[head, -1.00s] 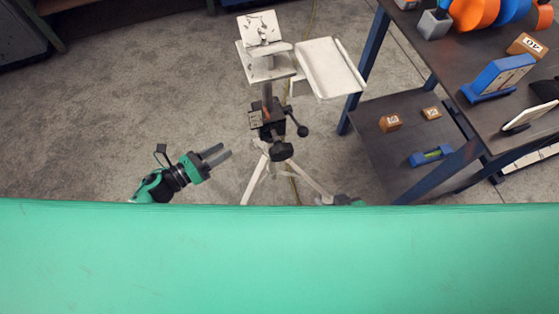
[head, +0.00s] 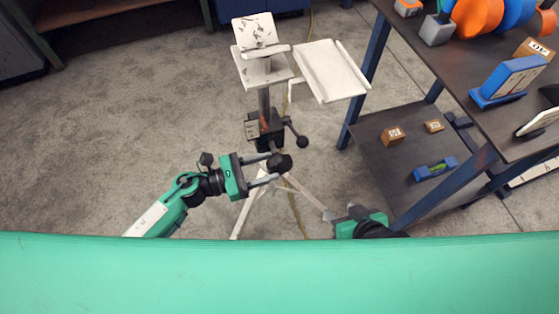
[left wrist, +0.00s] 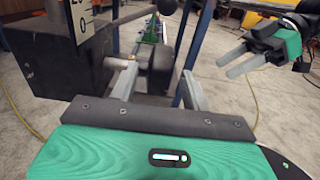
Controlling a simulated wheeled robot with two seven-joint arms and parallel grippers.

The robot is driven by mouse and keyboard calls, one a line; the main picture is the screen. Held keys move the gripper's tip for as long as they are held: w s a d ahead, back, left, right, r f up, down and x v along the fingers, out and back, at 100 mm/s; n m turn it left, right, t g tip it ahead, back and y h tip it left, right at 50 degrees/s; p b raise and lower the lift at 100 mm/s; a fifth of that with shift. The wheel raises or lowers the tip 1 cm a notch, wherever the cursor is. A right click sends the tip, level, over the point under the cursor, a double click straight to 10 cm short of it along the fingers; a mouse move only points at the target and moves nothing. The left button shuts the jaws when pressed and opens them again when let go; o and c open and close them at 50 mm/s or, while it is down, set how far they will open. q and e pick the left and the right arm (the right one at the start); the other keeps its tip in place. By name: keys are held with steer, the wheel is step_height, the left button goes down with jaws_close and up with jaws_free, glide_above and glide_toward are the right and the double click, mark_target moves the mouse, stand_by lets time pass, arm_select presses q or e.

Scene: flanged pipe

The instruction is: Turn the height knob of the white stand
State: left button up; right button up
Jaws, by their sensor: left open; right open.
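The white stand (head: 264,72) stands on a tripod in the middle of the head view. A black block (head: 262,128) on its column carries a round black knob (head: 281,163) at the front and a ball-ended crank (head: 302,141) at the right. My left gripper (head: 273,169) is open at the front knob. In the left wrist view the dark knob (left wrist: 159,72) shows between my two grey fingers, with a brass shaft beside it; contact cannot be told. My right gripper (head: 343,214) is low at the right; its open fingers (left wrist: 233,62) show empty in the left wrist view.
The stand has a white side tray (head: 330,71) and thin tripod legs (head: 245,212) below. A dark two-level table (head: 402,160) with blocks stands close on the right. Carpet (head: 120,110) on the left is clear.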

mark_target(279, 164)
arm_select(q)
steer(key=shift+x, duration=2.05)
arm_select(e)
steer(key=shift+s+d+g, duration=0.2)
steer(key=shift+d+g, duration=0.1)
steer(key=shift+d, duration=0.05)
